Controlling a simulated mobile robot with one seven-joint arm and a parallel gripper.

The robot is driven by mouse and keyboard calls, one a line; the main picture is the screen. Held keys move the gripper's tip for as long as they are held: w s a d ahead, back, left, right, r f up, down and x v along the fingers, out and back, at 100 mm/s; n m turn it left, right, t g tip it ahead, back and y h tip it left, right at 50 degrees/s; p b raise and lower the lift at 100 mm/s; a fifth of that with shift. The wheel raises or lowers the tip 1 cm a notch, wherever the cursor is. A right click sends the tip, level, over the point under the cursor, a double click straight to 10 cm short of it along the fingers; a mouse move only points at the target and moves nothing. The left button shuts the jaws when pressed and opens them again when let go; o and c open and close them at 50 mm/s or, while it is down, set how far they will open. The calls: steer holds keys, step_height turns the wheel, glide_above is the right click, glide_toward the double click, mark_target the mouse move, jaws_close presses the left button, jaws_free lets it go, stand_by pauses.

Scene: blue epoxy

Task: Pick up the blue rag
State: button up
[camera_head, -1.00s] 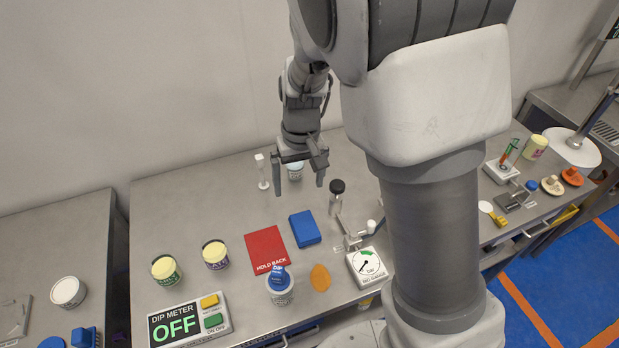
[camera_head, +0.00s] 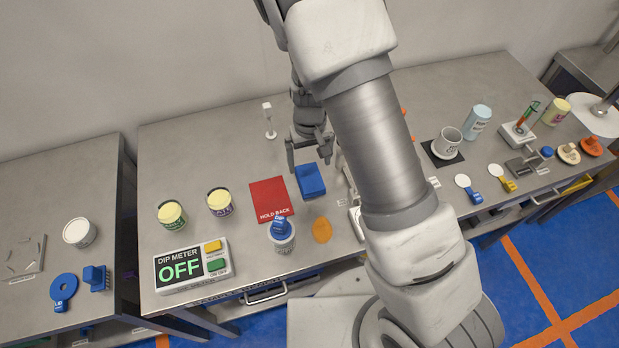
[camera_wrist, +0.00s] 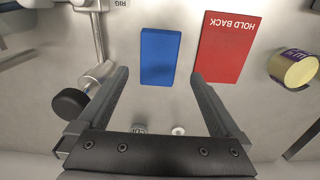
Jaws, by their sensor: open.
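The blue rag (camera_head: 311,180) is a folded blue block lying flat on the steel bench, just right of a red card. In the wrist view the blue rag (camera_wrist: 160,56) lies ahead of and between the two fingers, apart from them. My gripper (camera_head: 309,166) is open and empty, above the bench at the rag's far side. In the wrist view my gripper (camera_wrist: 159,76) shows both fingers spread, with nothing between the tips but the view of the bench and rag.
The red HOLD BACK card (camera_head: 270,199) lies close left of the rag. A dark-capped bottle (camera_wrist: 72,103) lies near the left finger in the wrist view. A blue-topped jar (camera_head: 281,235) and an orange disc (camera_head: 322,230) are in front. The dip meter (camera_head: 193,265) stands front left.

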mark_target(310, 177)
steer(key=shift+w+f+p, duration=0.15)
steer(key=shift+f+p, duration=0.05)
steer(key=shift+f, duration=1.5)
steer(key=shift+w+f+p, duration=0.1)
steer(key=shift+f+p, duration=0.05)
steer(key=shift+f, duration=1.55)
steer(key=c, duration=1.2)
